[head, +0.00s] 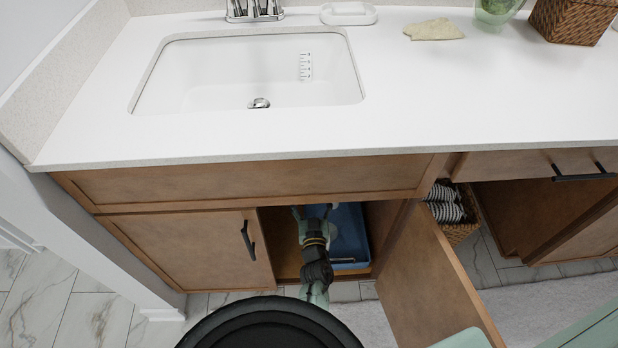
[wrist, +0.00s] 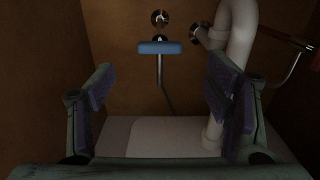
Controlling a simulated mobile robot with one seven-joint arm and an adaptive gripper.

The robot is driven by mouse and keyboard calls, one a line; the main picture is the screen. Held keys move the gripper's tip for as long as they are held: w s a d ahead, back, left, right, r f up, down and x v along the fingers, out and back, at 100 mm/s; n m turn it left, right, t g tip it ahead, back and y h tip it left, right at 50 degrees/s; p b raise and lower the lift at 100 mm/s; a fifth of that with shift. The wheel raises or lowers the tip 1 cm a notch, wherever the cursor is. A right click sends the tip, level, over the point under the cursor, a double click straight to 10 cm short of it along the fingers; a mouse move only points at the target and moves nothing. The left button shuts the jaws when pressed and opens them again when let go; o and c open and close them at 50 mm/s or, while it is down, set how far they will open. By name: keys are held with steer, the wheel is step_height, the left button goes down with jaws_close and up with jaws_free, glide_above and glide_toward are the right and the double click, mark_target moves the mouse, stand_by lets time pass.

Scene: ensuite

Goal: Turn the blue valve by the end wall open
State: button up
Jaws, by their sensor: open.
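The blue valve (wrist: 160,47) shows in the wrist view as a flat blue handle, lying level across the picture. It sits on a metal fitting at the back wall of the cabinet, with a thin pipe running down from it. My gripper (wrist: 160,88) is open and empty, inside the cabinet. Its two fingers stand left and right of the valve in the picture, with the valve beyond and between them, apart from both. In the head view my gripper (head: 312,215) reaches through the cabinet opening, and the valve is hidden under the counter.
A thick white drain pipe (wrist: 239,60) stands just right of the valve. An orange-red handle (wrist: 288,38) is farther right. A blue bin (head: 348,235) stands right of my arm. The left cabinet door (head: 185,245) is closed; the right door (head: 440,270) stands open.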

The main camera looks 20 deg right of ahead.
steer(key=b+x, duration=0.2)
steer(key=x, duration=0.7)
steer(key=shift+w, duration=0.2)
steer(key=shift+c, duration=0.2)
steer(key=c, duration=1.1)
